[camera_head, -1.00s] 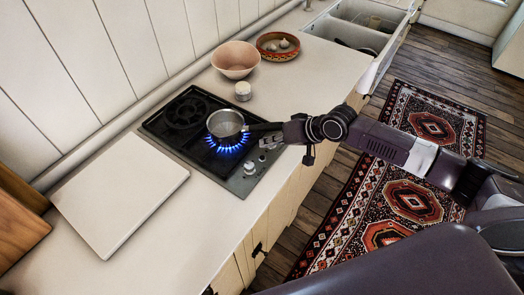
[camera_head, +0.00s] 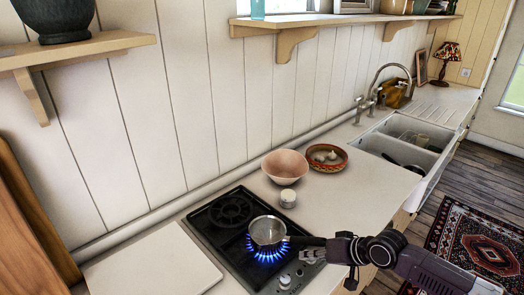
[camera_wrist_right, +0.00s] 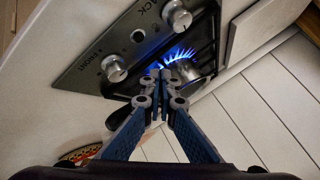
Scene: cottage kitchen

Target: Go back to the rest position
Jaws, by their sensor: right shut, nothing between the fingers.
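My right gripper (camera_head: 312,255) is shut and empty, beside the handle of a small metal saucepan (camera_head: 267,230). The pan sits on a lit burner with blue flames, its dark handle pointing right toward my wrist. In the right wrist view my closed fingertips (camera_wrist_right: 160,82) are in front of the stove and hide part of the pan (camera_wrist_right: 187,70). I cannot tell whether the fingers touch the handle. My left gripper is not in view.
The black stove (camera_head: 232,212) has knobs at its front edge. A white board (camera_head: 150,268) lies left. The sink (camera_head: 405,140) is at right; a wall shelf (camera_head: 345,19) hangs above.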

